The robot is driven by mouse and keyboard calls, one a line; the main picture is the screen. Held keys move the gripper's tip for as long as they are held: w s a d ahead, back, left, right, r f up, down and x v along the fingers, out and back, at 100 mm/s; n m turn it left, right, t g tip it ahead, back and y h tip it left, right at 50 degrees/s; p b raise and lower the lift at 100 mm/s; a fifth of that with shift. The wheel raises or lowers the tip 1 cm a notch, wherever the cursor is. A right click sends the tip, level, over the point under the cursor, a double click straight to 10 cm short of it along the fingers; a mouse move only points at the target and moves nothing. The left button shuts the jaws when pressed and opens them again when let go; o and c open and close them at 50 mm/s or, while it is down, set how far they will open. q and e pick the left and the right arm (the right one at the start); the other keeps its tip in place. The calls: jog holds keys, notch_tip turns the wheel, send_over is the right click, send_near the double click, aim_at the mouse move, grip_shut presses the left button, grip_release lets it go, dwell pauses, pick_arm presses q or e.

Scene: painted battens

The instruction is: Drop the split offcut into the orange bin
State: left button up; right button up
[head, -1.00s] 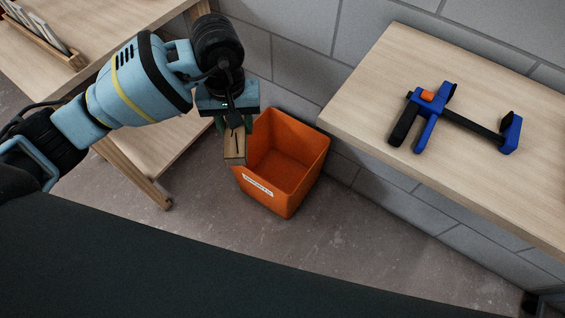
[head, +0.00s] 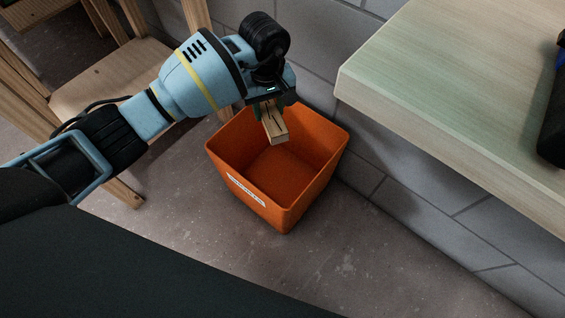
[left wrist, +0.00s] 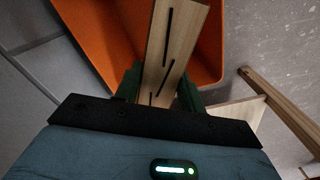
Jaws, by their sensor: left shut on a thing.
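The split offcut (head: 274,126) is a short pale wooden piece with dark cracks along it. My left gripper (head: 267,108) is shut on it and holds it above the back part of the orange bin (head: 262,205). In the left wrist view the offcut (left wrist: 172,45) sticks out from between the green fingers of the gripper (left wrist: 158,88), with the orange bin (left wrist: 98,40) behind it. The bin stands on the floor, has a white label on its front, and its visible inside is empty. My right gripper is not in view.
A pale wooden worktop (head: 440,85) juts out to the right of the bin, with a dark and blue tool (head: 553,115) cut off at its edge. A wooden stand (head: 115,80) is at the left. A grey block wall (head: 400,205) is behind. Bare floor (head: 185,245) lies in front.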

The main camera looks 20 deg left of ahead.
pick_arm(q)
jog(key=shift+w+f, duration=0.2)
jog(key=shift+f, duration=0.35)
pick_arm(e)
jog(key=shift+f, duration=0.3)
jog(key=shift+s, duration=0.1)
